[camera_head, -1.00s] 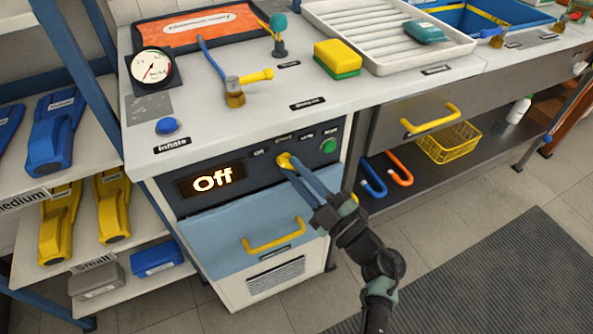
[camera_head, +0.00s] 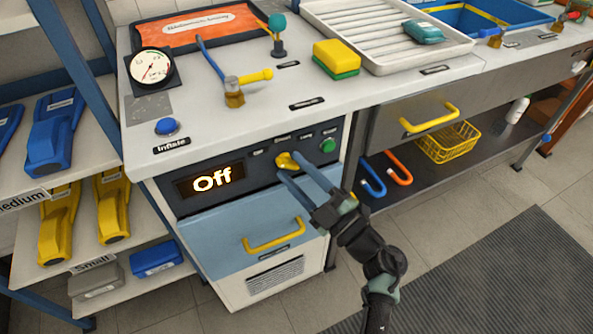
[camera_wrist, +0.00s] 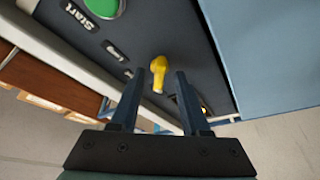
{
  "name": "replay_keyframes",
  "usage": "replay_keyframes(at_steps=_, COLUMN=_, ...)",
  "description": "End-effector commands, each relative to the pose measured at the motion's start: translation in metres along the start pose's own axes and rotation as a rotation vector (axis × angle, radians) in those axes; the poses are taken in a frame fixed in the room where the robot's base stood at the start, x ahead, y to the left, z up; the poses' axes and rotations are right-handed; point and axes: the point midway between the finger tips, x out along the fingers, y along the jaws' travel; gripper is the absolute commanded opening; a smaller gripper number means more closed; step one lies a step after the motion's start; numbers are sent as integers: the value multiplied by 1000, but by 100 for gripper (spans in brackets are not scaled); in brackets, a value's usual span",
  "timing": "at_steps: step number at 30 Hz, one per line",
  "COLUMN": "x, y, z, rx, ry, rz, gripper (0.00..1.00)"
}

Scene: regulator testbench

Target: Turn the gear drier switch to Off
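The yellow switch knob (camera_head: 286,160) is on the dark front panel of the bench. The lit display (camera_head: 211,180) left of it reads "Off". My gripper (camera_head: 294,173) is in front of the knob with its two blue fingers spread apart. In the wrist view the knob (camera_wrist: 158,72) shows between the fingertips of my gripper (camera_wrist: 160,74), with a gap on each side. The gripper holds nothing. The small labels above the knob are too blurred to read for certain.
A green button (camera_head: 328,145), labelled "Start" in the wrist view, is right of the knob. A blue drawer with a yellow handle (camera_head: 274,236) lies below the panel. A blue button (camera_head: 166,126) marked "Inflate" is on the worktop. Open floor lies in front.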

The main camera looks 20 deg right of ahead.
Motion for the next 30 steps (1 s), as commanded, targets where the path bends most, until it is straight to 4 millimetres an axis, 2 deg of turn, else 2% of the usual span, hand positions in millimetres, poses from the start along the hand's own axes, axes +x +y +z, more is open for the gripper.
replay_keyframes(at_steps=5, x=-1, y=0, z=0, rx=1, ry=-1, rz=1, gripper=46)
replay_keyframes(at_steps=8, x=-9, y=1, z=0, rx=1, ry=-3, rz=2, gripper=46)
replay_keyframes(at_steps=11, x=-25, y=1, z=0, rx=2, ry=-5, rz=2, gripper=46)
replay_keyframes(at_steps=21, x=-99, y=1, z=0, rx=1, ry=-4, rz=2, gripper=46)
replay_keyframes(at_steps=25, x=-118, y=0, z=0, rx=0, ry=-2, rz=1, gripper=46)
replay_keyframes(at_steps=30, x=-129, y=0, z=0, rx=0, ry=-1, rz=0, gripper=46)
